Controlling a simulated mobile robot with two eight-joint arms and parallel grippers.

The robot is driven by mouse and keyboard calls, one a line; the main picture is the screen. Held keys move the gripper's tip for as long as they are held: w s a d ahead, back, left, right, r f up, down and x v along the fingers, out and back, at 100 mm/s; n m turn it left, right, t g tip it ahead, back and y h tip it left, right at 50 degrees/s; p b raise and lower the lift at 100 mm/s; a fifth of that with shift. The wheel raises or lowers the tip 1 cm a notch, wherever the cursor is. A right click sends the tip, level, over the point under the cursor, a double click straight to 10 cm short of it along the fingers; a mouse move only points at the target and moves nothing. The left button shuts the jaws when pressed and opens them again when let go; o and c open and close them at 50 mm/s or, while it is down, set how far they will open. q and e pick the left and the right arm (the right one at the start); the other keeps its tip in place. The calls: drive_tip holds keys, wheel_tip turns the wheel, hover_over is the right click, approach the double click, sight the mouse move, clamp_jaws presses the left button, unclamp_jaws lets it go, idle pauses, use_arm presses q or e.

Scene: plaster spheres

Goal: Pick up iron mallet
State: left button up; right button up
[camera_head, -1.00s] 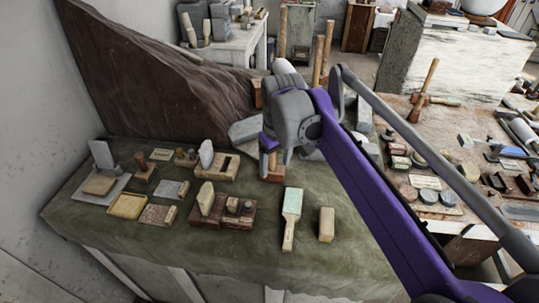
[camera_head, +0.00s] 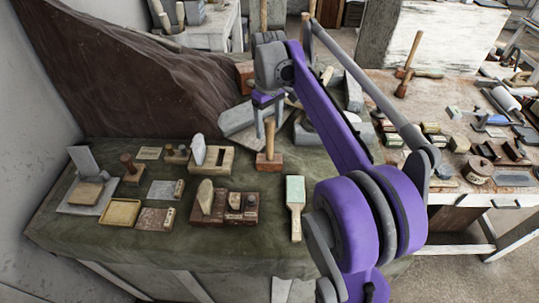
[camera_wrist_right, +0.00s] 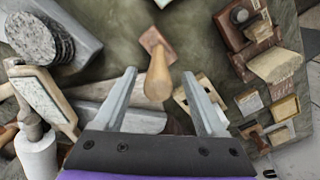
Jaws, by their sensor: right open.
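A mallet with an upright pale wooden handle and a rust-brown square head (camera_head: 269,161) stands on the green cloth of the near table; it fits the iron mallet best. In the wrist view its handle (camera_wrist_right: 158,78) points toward the camera, between the fingers in the picture, with the head (camera_wrist_right: 156,40) beyond. My right gripper (camera_head: 268,122) is open and empty, just by the handle's top in the head view. It also shows in the wrist view (camera_wrist_right: 160,73). Touch with the handle cannot be made out. My left gripper is out of view.
A green-bladed brush (camera_head: 295,205) lies right of the mallet. Wooden planes (camera_head: 212,160) and stone blocks stand to its left. A grey slab (camera_head: 245,118) lies behind it. A second table (camera_head: 500,180) at the right is crowded with tools. The cloth's front strip is bare.

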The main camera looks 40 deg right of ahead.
sight(270, 134)
drive_tip(key=shift+d+f, duration=0.15)
drive_tip(key=shift+f, duration=1.8)
drive_tip(key=shift+r, duration=0.1)
clamp_jaws()
